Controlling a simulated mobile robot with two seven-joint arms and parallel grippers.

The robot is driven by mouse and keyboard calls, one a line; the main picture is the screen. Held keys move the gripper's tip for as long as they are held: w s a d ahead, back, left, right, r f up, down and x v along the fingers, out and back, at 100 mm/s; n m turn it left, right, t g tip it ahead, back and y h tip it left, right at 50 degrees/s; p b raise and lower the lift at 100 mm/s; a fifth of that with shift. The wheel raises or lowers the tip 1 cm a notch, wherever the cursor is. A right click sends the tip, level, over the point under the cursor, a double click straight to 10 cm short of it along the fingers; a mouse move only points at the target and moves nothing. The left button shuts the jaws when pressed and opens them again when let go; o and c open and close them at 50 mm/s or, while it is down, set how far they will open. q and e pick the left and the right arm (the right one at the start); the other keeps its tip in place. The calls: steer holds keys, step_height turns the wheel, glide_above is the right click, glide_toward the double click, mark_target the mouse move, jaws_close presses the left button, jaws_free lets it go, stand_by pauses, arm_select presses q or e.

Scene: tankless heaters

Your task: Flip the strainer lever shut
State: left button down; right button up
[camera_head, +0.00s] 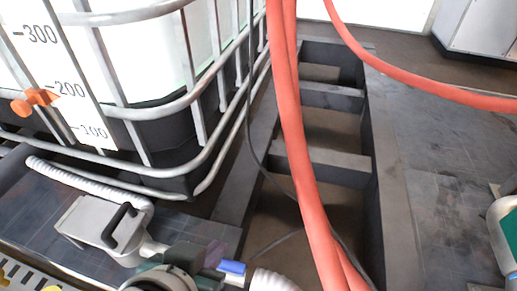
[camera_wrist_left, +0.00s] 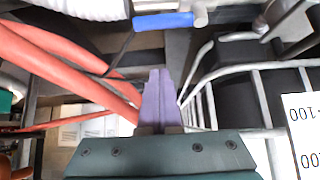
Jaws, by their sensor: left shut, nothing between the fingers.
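The strainer lever has a blue handle (camera_head: 232,267) at the bottom middle of the head view, close to the purple fingertips of my left gripper (camera_head: 214,254). In the left wrist view the blue handle (camera_wrist_left: 163,20) lies crosswise near the top, with a metal fitting (camera_wrist_left: 200,13) at its right end. My left gripper (camera_wrist_left: 159,76) points toward the handle there, its purple fingers together and empty, with a visible gap in the picture between tips and handle. The lever's pivot is hidden in the head view. My right gripper is not in view.
A caged tank (camera_head: 165,110) with a level scale stands at the left. Thick red hoses (camera_head: 300,150) run down the middle, over an open floor trench (camera_head: 330,130). A grey box with a black handle (camera_head: 118,226) and a white corrugated hose (camera_head: 85,182) are at lower left.

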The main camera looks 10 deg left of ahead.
mark_target(226, 259)
arm_select(q)
steer(key=b+x, duration=0.9)
steer(key=x, duration=0.2)
steer(key=s, duration=0.4)
steer(key=shift+s+a+f, duration=0.1)
steer(key=shift+s+a, duration=0.05)
steer(key=shift+s, duration=0.2)
